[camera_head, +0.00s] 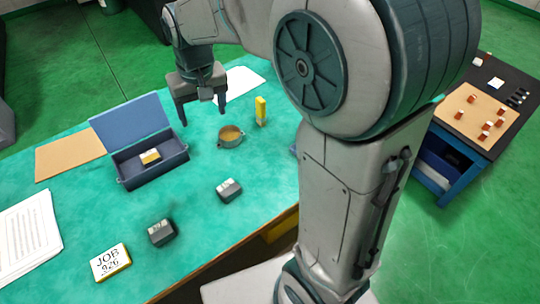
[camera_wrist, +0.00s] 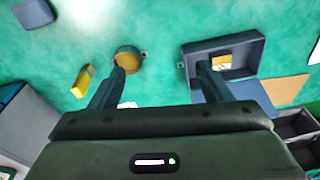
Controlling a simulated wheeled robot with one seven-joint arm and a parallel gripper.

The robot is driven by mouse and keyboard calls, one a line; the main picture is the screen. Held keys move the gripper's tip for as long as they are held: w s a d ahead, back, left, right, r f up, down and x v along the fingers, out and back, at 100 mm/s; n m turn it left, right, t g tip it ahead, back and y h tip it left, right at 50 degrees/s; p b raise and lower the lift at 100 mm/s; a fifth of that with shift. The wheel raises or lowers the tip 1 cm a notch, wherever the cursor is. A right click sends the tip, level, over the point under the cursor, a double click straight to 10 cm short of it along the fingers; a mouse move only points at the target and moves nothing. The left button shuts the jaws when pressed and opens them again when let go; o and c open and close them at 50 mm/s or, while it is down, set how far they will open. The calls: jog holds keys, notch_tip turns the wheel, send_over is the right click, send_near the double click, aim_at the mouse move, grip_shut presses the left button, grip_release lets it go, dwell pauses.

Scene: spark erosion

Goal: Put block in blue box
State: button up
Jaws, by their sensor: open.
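The blue box (camera_head: 182,157) stands on the green-topped table with its lid raised. A small yellow-and-white block (camera_head: 150,157) lies inside it; the box (camera_wrist: 255,42) and the block (camera_wrist: 222,62) also show in the wrist view. My gripper (camera_head: 201,108) is open and empty, above the table behind and right of the box. In the wrist view its fingers (camera_wrist: 162,72) are spread, one overlapping the round pot, the other the box. Which block the task means cannot be told; two grey blocks (camera_head: 229,190) (camera_head: 161,232) lie in front.
A round brass-coloured pot (camera_head: 231,136) and an upright yellow piece (camera_head: 261,111) stand right of the box. A "JOB 926" block (camera_head: 110,262) and paper sheets (camera_head: 28,233) lie at the front left. A tan board (camera_head: 68,157) lies left. A dark side table (camera_head: 500,110) stands right.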

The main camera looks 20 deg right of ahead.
jog(key=s+d+f, duration=0.1)
jog(key=s+d, duration=0.4)
jog(key=s, duration=0.3)
jog(key=s+d+f+m+t, duration=0.1)
jog(key=s+d, duration=0.3)
jog(key=s, duration=0.4)
jog(key=shift+s+d+f+h, duration=0.2)
jog(key=shift+d+f+h, duration=0.05)
jog(key=shift+d+h, duration=0.1)
